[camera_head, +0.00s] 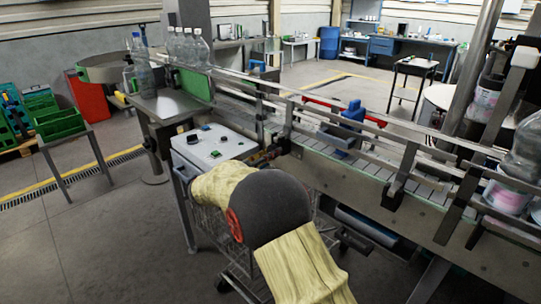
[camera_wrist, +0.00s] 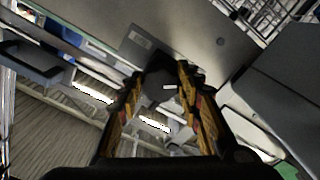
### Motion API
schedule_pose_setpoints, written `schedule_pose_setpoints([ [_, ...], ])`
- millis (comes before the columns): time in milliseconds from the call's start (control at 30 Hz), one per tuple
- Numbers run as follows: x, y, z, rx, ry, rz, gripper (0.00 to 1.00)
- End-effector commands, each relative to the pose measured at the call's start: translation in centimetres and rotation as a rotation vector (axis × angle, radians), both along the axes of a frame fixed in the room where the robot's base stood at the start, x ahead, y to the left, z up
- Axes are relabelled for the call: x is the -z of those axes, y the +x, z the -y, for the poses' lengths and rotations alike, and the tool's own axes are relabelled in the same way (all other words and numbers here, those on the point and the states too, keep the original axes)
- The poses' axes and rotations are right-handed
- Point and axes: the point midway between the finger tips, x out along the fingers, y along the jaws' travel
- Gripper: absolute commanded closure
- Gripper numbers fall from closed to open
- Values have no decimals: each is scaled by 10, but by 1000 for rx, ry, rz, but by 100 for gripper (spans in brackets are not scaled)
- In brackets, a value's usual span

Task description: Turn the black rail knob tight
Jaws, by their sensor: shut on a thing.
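The black rail knob (camera_wrist: 160,87) is in the middle of the wrist view, between the fingertips of my gripper (camera_wrist: 162,74). The fingers, with worn orange-brown pads, reach in from both sides and are shut on it. A small white mark shows on the dark knob. In the head view my gripper (camera_head: 262,157) is small and dark, at the near side of the conveyor beside the white control box. My yellow-covered arm and its dark round joint stand in front of it. I cannot make out the knob itself there.
The conveyor (camera_head: 345,172) with its metal guide rails runs from upper left to lower right. The white control box (camera_head: 212,146) with buttons stands just left of my gripper. Clear bottles (camera_head: 188,47) stand at the back left. Open floor (camera_head: 80,245) lies at the left.

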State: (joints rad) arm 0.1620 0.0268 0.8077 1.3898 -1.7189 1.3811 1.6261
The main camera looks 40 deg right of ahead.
Motion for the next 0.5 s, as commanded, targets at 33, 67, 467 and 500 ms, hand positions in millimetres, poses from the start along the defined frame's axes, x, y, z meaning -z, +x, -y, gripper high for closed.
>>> schedule_pose_setpoints([
  [33,3,0,0,0,3,-2,90],
  [67,3,0,0,0,3,-3,90],
  [467,2,0,0,0,2,-2,51],
  [500,2,0,0,0,2,-2,49],
])
